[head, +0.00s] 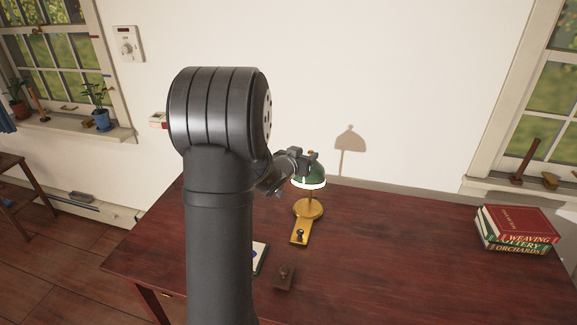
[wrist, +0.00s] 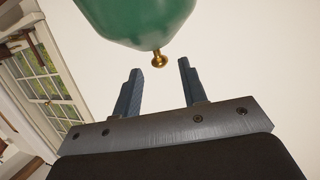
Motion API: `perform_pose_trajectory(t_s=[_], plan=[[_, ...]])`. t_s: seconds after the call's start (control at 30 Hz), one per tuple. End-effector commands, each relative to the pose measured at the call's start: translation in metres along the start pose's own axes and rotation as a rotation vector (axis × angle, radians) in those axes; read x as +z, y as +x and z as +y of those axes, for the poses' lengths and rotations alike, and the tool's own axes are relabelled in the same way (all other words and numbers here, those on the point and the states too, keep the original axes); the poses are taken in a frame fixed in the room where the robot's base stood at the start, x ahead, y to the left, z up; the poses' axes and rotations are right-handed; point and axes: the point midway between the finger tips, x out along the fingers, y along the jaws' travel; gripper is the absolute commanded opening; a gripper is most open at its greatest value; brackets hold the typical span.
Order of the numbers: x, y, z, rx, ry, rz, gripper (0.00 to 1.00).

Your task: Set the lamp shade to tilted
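The lamp stands on the dark red desk, with a green shade (head: 309,176) with a white lower rim and a yellow base (head: 308,209) that has a small dark knob at its front. The shade's rim looks close to level in the head view. In the wrist view the green shade (wrist: 135,16) fills the top, and a brass knob (wrist: 159,60) sticks out from it. My gripper (wrist: 157,68) has its two fingers apart, with the brass knob just beyond and between the fingertips. I cannot tell whether they touch it. In the head view my gripper is at the shade's top.
A stack of books (head: 516,229) lies at the desk's right. A small brown block (head: 284,277) and a partly hidden white-and-dark flat item (head: 259,257) lie at the front. The desk (head: 400,260) is clear between lamp and books. The wall stands behind the lamp.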

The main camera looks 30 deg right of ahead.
Motion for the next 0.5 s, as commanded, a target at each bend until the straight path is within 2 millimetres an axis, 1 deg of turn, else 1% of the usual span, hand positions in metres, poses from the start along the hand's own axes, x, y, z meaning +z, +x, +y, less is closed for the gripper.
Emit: perform_pose_trajectory(t_s=[0.03,0.3,0.5], plan=[[-0.001,-0.013,-0.001,-0.003,-0.001,0.001,0.39],[-0.001,-0.073,-0.001,-0.003,0.0,0.002,0.39],[0.0,-0.11,0.0,-0.002,0.0,0.001,0.39]])
